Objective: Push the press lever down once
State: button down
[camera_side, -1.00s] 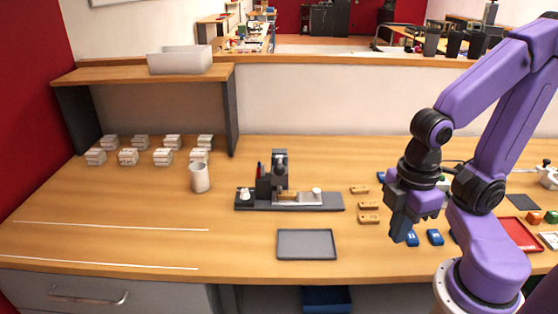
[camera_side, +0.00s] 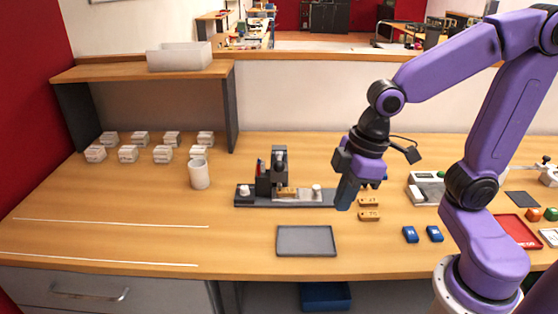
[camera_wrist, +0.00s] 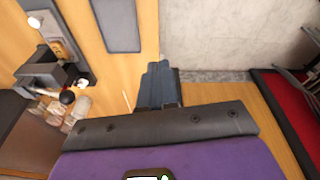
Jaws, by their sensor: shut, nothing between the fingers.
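The marking station (camera_side: 276,175) stands mid-table on a dark base plate (camera_side: 325,205), with a dark upright column. A wooden piece (camera_side: 287,192) and a white knob (camera_side: 316,190) sit on its bed, and another white knob (camera_side: 245,190) is at its left end. In the wrist view the station (camera_wrist: 40,75) is at the left, with a black ball (camera_wrist: 67,97) beside it. I cannot tell for sure which part is the press lever. My gripper (camera_side: 343,205) is shut and empty, pointing down by the base's right end. Its fingers show mid-frame in the wrist view (camera_wrist: 160,80).
A grey tray (camera_side: 306,241) lies in front of the station. Wooden blocks (camera_side: 368,216) lie just right of my gripper, blue blocks (camera_side: 410,234) farther right. A white cup (camera_side: 199,174) and several white boxes (camera_side: 128,154) stand left. The table's left front is clear.

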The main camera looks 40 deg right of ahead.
jog(key=w+d+r+m+t, duration=0.1)
jog(key=w+r+m+t, duration=0.2)
jog(key=w, duration=1)
notch_tip(320, 180, up, 5)
jog(key=t, duration=0.2)
send_over(282, 162)
jog(key=w+d, duration=0.2)
jog(key=shift+w+f, duration=0.1)
jog(key=shift+w, duration=0.1)
jog(key=shift+s+a+f, duration=0.25)
jog(key=shift+f, duration=1.2)
jog(key=shift+s+a+f, duration=0.3)
jog(key=shift+f, duration=1.1)
jog(key=shift+s+a+f, duration=0.25)
jog(key=shift+f, duration=1.2)
jog(key=shift+f, duration=0.1)
jog(key=shift+f, duration=0.3)
jog(key=shift+s+a+f, duration=0.15)
jog(key=shift+s+f, duration=0.05)
jog(key=shift+f, duration=0.45)
jog(key=shift+s+a+f, duration=0.1)
jog(key=shift+s+f, duration=0.05)
jog(key=shift+f, duration=0.45)
